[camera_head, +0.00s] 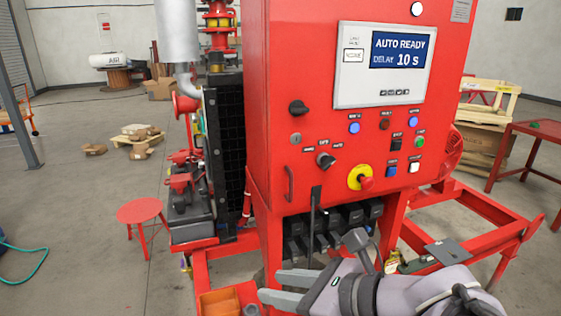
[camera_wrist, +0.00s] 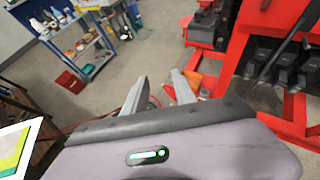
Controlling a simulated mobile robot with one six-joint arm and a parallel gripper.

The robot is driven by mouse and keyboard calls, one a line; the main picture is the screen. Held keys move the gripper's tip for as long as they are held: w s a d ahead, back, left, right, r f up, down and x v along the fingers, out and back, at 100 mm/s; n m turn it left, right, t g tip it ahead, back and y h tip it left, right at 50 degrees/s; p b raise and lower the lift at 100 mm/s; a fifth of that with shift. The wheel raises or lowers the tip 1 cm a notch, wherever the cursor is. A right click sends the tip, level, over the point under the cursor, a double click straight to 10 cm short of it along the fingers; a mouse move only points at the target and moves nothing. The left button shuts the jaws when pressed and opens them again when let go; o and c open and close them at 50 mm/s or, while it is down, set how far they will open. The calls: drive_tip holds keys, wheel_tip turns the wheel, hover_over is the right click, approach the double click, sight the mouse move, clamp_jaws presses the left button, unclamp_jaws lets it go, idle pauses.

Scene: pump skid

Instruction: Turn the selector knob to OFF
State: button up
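The red control cabinet (camera_head: 290,60) has a dark selector knob (camera_head: 326,161) low on the left of its front. Small labels sit around this knob, too small to read surely, and its exact pointing is hard to tell. A larger black rotary handle (camera_head: 298,107) sits above it. The display (camera_head: 397,52) reads AUTO READY, DELAY 10 S. My gripper (camera_head: 268,287) is below and left of the knob, well apart from the panel. Its two fingers are spread with nothing between them, as the wrist view (camera_wrist: 160,80) also shows. The knob is not in the wrist view.
A yellow-ringed red emergency button (camera_head: 361,177) and several coloured buttons sit right of the knob. Red skid rails (camera_head: 480,215) and a red stool (camera_head: 139,212) stand low nearby. Open floor (camera_head: 85,210) lies left.

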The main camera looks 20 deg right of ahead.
drive_tip(key=w+d+r+m+t+h, duration=0.35)
drive_tip(key=d+r+m+t, duration=0.2)
drive_tip(key=d+m, duration=0.6)
drive_tip(key=m+t+h+p, duration=0.3)
drive_tip(key=m+p, duration=0.3)
drive_tip(key=p, duration=0.4)
approach(331, 164)
drive_tip(key=shift+g+h, duration=0.25)
drive_tip(key=shift+h, duration=0.1)
drive_tip(key=w, duration=0.3)
drive_tip(key=w+b, duration=0.1)
drive_tip(key=w, duration=0.2)
drive_tip(key=w+b, duration=0.1)
drive_tip(key=w, duration=0.2)
drive_tip(key=shift+w+a+r, duration=0.15)
drive_tip(key=shift+w+a, duration=0.1)
drive_tip(key=shift+a, duration=0.1)
clamp_jaws()
